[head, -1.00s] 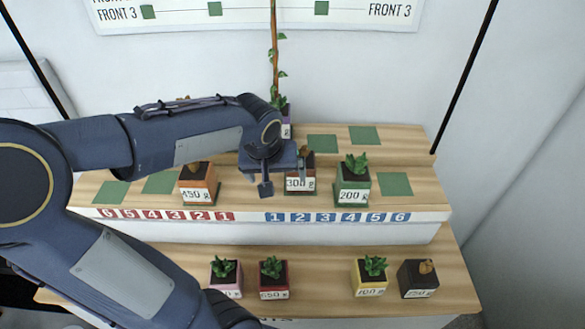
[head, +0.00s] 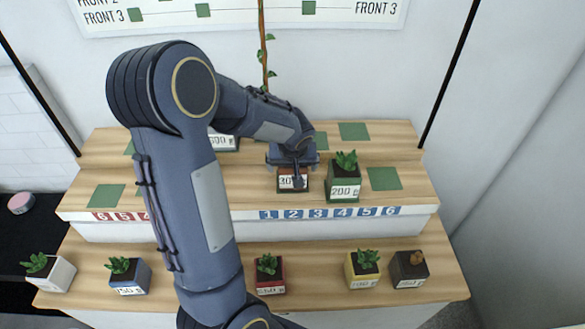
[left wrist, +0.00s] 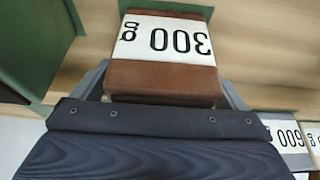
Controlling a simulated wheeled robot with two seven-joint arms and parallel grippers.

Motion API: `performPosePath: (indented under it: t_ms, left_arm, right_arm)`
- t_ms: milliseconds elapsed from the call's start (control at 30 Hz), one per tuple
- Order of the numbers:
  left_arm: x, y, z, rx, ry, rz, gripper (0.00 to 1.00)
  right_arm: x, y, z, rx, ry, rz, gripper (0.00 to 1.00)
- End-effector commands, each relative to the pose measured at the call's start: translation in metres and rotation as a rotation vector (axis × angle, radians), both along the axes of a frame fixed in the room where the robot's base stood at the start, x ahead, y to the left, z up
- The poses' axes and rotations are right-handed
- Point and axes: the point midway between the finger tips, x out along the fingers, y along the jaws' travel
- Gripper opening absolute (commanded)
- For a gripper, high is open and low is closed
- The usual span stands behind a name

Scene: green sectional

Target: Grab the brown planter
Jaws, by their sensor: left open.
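The brown planter (head: 287,182) with a white 300 g label sits on the middle wooden tier, left of the green 200 g planter. In the left wrist view the brown planter (left wrist: 163,78) appears upside down and close. My left gripper (head: 293,168) is over the planter from above. Its jaws are open, with a finger visible on either side of the planter in the left wrist view (left wrist: 165,95). I cannot tell whether either finger touches it. The planter's plant is hidden under the gripper. My right gripper is not in view.
The green planter (head: 344,178) stands close on the right. On the lower tier are white (head: 60,274), blue (head: 137,279), red (head: 269,276), yellow (head: 362,272) and black (head: 408,272) planters. A grey 600 g planter (left wrist: 290,137) shows at right.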

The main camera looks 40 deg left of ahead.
Motion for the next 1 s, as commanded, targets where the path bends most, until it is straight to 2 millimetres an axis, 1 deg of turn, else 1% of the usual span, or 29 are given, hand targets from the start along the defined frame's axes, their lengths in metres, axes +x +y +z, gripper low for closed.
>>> performPosePath:
  t_ms: [133, 500, 567, 833, 1000]
  left_arm:
    - [0.0, 0.0, 0.0, 0.001, -0.001, 0.0, 0.92]
    - [0.0, 0.0, 0.001, 0.001, -0.001, 0.0, 0.44]
    - [0.0, 0.0, 0.001, 0.001, -0.001, 0.0, 0.36]
    - [0.0, 0.0, 0.003, 0.001, -0.003, 0.0, 0.36]
    - [0.001, 0.0, 0.015, 0.001, -0.006, 0.001, 0.36]
  right_arm:
    - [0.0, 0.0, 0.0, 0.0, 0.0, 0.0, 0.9]
    - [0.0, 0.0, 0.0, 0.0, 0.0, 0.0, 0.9]
    - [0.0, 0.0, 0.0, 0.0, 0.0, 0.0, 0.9]
    - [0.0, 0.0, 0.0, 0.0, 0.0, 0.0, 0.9]
    - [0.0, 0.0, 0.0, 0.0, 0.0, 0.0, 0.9]
